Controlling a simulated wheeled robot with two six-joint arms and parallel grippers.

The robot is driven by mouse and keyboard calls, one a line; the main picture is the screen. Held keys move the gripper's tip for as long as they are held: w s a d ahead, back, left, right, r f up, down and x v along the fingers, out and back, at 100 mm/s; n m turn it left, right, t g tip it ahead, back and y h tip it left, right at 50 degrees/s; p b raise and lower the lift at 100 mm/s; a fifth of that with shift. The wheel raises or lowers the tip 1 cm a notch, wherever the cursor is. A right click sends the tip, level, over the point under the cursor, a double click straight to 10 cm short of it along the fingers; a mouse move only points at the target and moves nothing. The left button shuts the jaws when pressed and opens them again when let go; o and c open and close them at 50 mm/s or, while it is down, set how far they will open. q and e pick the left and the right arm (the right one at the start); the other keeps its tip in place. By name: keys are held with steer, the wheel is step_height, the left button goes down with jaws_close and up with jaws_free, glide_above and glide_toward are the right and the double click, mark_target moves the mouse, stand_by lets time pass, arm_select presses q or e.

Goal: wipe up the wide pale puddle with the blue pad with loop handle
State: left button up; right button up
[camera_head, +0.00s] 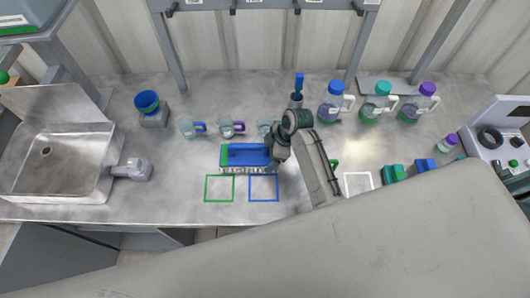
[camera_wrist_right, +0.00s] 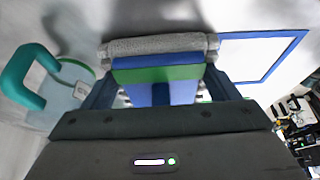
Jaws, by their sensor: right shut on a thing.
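My right gripper (camera_head: 271,154) is at the right end of a low blue and green block (camera_head: 240,154) on the steel bench. In the right wrist view, its two fingers (camera_wrist_right: 165,92) close on a blue piece with a green band and a grey fleecy roll (camera_wrist_right: 155,46) across its far edge. I take this to be the blue pad; its loop handle does not show clearly. My arm and gripper hide part of it in the head view. I cannot make out the puddle for certain; a pale bright patch (camera_head: 352,148) right of my arm may be glare. My left gripper is not in view.
Several clear mugs stand behind, one with a teal handle (camera_wrist_right: 28,80). A green outline (camera_head: 220,188) and a blue outline (camera_head: 264,188) mark the bench in front. Large jugs (camera_head: 377,103) stand at the back right; a sink (camera_head: 55,160) is at left.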

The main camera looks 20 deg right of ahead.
steer(key=shift+s+d+r, duration=0.1)
steer(key=shift+s+d, duration=0.15)
steer(key=shift+d, duration=0.75)
steer(key=shift+s+d, duration=0.25)
steer(key=shift+d, duration=0.7)
steer(key=shift+s+d+r, duration=0.1)
steer(key=shift+s+d, duration=0.15)
steer(key=shift+d, duration=0.75)
steer(key=shift+a, duration=0.1)
steer(key=shift+r, duration=2.95)
steer(key=shift+r, duration=1.5)
